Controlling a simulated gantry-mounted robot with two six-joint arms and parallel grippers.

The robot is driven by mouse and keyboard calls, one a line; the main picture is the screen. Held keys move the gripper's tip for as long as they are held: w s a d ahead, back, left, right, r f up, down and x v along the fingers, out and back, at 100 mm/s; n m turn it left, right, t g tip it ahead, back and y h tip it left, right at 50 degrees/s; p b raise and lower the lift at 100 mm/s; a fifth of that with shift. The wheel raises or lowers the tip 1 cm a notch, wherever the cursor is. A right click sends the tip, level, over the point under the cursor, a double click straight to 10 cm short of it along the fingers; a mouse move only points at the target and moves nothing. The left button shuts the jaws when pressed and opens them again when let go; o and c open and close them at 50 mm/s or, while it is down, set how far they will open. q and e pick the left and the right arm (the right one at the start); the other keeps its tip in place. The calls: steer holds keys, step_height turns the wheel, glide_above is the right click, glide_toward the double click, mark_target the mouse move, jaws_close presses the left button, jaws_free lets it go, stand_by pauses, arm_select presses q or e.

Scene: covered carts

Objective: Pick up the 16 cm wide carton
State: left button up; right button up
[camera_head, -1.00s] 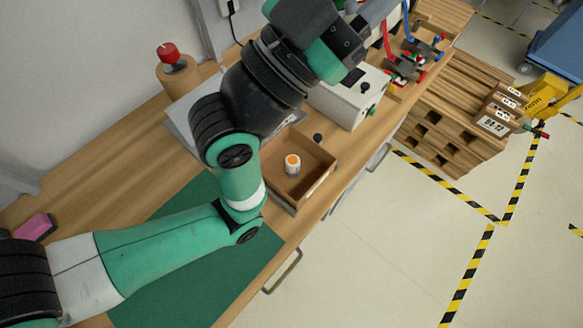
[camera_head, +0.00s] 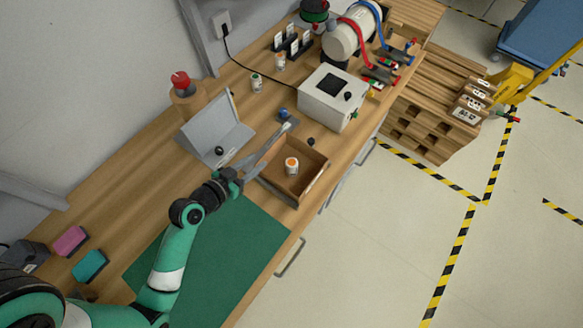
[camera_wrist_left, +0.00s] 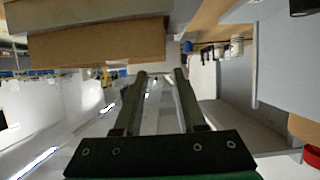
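Several small brown cartons with white labels (camera_head: 474,103) stand at the end of the wooden pallet stack, at the right in the head view. The labels are too small to read, and I cannot tell which carton is 16 cm wide. My left gripper (camera_head: 280,138) is above the bench, beside the wooden tray and far from these cartons. In the left wrist view its two fingers (camera_wrist_left: 160,76) are apart with nothing between them. My right gripper is not in view.
The wooden tray (camera_head: 316,186) holds a white jar with an orange top (camera_head: 292,165). The green mat (camera_head: 225,255) is mostly clear.

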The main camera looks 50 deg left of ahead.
mark_target(271, 149)
arm_select(q)
steer(key=x, duration=0.4)
steer(key=shift+w, duration=0.15)
steer(key=w, duration=0.1)
steer(key=w+a+f+b, duration=0.1)
steer(key=w+f, duration=0.1)
steer(key=shift+w+a+f+b, duration=0.15)
steer(key=shift+w+a+b, duration=0.1)
steer(key=shift+b, duration=0.1)
steer(key=shift+w+f, duration=0.1)
steer(key=shift+w, duration=0.3)
jaws_close()
stand_by(0.6)
